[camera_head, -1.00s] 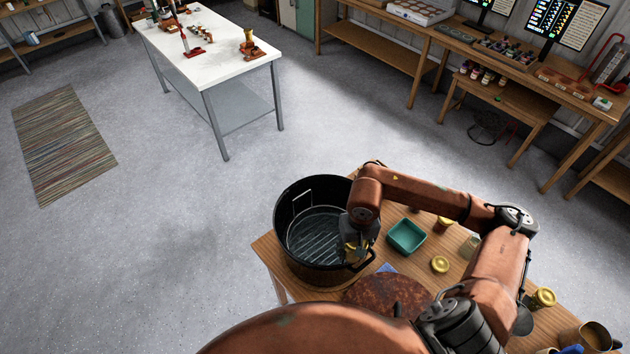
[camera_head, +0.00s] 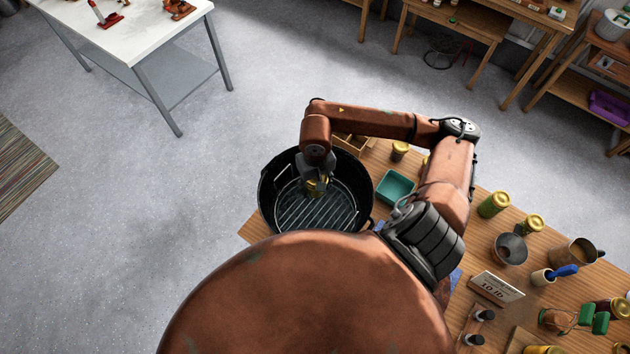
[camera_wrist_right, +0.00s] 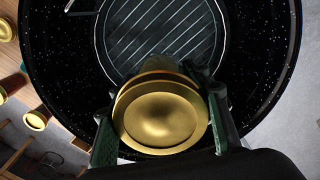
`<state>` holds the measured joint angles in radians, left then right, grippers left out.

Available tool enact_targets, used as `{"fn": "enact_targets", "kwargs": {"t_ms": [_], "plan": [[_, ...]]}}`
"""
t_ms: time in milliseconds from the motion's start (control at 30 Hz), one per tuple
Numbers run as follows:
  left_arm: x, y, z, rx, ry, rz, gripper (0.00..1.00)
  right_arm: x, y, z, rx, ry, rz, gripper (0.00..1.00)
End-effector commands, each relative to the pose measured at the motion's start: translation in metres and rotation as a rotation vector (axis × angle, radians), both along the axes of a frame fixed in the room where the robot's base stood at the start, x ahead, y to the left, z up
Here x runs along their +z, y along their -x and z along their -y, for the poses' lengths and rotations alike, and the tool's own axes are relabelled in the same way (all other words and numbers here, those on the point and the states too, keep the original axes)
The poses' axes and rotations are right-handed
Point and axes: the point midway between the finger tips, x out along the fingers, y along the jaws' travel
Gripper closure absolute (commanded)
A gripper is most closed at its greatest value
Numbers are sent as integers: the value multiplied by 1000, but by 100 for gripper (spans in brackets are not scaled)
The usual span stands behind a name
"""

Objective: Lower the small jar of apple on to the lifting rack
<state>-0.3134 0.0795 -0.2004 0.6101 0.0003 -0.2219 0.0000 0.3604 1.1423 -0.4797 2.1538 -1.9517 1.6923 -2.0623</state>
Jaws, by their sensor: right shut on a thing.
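The small jar of apple shows its gold lid (camera_wrist_right: 160,120) in the wrist view; its body is mostly hidden beneath the lid. My right gripper (camera_head: 318,184) is shut on it, with a finger on each side of the lid. In the head view the jar (camera_head: 317,188) is inside the rim of the black speckled pot (camera_head: 264,205), over the far part of the lifting rack (camera_head: 312,212). The rack's bars (camera_wrist_right: 165,30) show beyond the jar in the wrist view. The gap between jar and rack cannot be told. My left gripper is not in view.
A teal tray (camera_head: 395,187) stands right of the pot.

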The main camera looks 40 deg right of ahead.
Motion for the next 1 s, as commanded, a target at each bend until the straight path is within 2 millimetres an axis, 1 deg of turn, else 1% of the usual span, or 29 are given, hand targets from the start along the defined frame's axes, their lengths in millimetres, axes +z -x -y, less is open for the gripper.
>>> {"fn": "enact_targets", "kwargs": {"t_ms": [33,200,300,433,700,867,900,1000], "plan": [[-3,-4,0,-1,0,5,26,-7,0,-1,-1,-2,-1,100],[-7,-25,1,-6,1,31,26,-26,0,-1,1,-2,-1,100],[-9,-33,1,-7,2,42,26,-37,0,-1,0,-1,-1,100],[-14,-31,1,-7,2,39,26,-52,0,-1,1,-1,-1,100],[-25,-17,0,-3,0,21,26,-82,0,-1,2,-1,-1,100],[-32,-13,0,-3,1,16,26,-100,0,-1,0,-1,-1,100],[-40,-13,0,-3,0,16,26,-106,-1,0,2,1,2,100],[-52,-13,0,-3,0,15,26,-116,-1,0,2,1,1,100]]}}
